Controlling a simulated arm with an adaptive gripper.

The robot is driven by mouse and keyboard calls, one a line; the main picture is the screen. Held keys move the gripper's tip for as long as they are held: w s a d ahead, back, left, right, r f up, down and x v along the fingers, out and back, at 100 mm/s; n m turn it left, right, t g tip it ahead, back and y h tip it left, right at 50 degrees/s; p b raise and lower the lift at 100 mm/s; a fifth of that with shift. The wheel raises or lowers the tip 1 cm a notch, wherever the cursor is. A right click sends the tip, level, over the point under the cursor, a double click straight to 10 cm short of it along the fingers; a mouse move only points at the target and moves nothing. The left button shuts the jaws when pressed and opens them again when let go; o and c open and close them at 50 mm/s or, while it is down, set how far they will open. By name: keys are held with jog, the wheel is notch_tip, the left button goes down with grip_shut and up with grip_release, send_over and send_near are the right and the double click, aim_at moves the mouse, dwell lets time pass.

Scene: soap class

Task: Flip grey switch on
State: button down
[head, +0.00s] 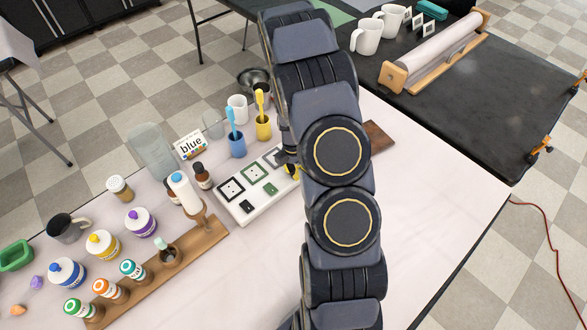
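A white switch board (249,208) lies on the pale table, left of my arm. On it I see a black-framed switch (231,188), a green-framed switch (254,173) and part of a third, greyish framed switch (272,157) close to my arm. A small dark piece and a small green piece sit in front of the first two switches. My arm covers the right part of the board. Only a small part of my gripper (290,166), dark with some yellow, shows at the arm's left edge over the board. Its fingers and any contact with a switch are hidden.
Bottles and a wooden rack (150,278) stand to the left. The pale table right of my arm is largely clear.

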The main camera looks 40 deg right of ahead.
jog(key=shift+f, duration=0.1)
jog(key=shift+w, duration=0.8)
jog(key=shift+r, duration=0.2)
notch_tip(320, 180, up, 14)
jog(key=w, duration=0.1)
jog(key=shift+w, duration=0.3)
